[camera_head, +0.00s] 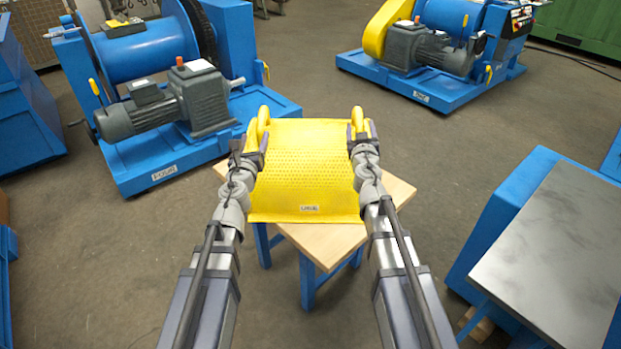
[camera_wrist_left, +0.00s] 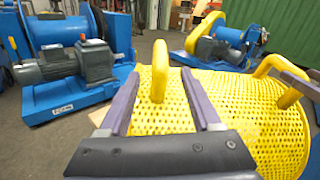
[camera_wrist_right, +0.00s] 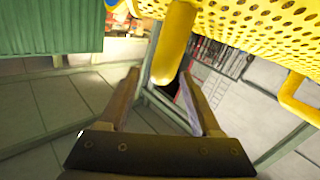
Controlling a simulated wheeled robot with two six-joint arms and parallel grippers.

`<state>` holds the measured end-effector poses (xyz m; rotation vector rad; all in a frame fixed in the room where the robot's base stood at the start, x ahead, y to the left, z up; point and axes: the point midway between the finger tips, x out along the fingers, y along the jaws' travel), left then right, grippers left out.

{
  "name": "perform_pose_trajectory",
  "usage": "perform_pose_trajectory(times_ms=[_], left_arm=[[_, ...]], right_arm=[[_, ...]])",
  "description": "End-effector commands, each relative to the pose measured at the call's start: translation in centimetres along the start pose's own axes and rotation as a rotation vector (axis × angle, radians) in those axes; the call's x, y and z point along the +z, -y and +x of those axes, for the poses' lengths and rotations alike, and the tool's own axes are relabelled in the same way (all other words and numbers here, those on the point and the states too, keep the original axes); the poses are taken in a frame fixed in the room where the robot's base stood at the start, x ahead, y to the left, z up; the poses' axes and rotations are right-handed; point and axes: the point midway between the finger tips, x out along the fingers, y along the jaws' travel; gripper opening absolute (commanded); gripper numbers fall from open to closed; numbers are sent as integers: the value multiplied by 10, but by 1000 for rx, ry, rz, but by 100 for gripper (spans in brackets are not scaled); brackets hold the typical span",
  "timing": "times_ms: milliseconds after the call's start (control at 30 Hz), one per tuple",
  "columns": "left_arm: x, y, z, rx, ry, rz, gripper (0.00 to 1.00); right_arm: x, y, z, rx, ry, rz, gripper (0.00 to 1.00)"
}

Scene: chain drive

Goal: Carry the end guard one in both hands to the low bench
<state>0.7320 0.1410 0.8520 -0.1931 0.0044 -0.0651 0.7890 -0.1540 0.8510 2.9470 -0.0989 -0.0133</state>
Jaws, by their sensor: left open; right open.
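The end guard one (camera_head: 307,165) is a yellow perforated sheet cover with a small label on its near edge. It lies on a low wooden-topped bench (camera_head: 398,189) with blue legs. My left gripper (camera_head: 252,148) is open at its left yellow handle (camera_head: 263,119). In the left wrist view this handle (camera_wrist_left: 159,75) stands between the spread fingers. My right gripper (camera_head: 362,142) is open at the right handle (camera_head: 357,119). In the right wrist view that handle (camera_wrist_right: 173,45) reaches between the open fingers. The guard hides much of the bench top.
A blue winch drive (camera_head: 150,60) with a grey motor stands back left, its chain side uncovered. Another blue machine (camera_head: 440,50) with a yellow guard stands back right. A blue bench with a grey top (camera_head: 555,260) stands at right. The floor between is open.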

Motion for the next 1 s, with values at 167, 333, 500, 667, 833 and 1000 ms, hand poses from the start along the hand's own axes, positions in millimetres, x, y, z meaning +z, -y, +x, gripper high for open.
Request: perform_pose_trajectory(times_ms=[167,333,500,667,833,1000], left_arm=[[0,0,0,0,0,0,65],[0,0,0,0,0,0,65],[0,0,0,0,0,0,65],[0,0,0,0,0,0,65],[4,0,0,8,1,-17,65],[37,-8,-10,151,18,-319,65]], right_arm=[[0,0,-42,-1,0,0,65],[0,0,-58,-1,0,0,65],[0,0,-58,-1,0,0,65],[0,0,-58,-1,0,0,65],[-3,-1,-58,6,3,1,65],[-28,-21,-70,119,76,9,65]])
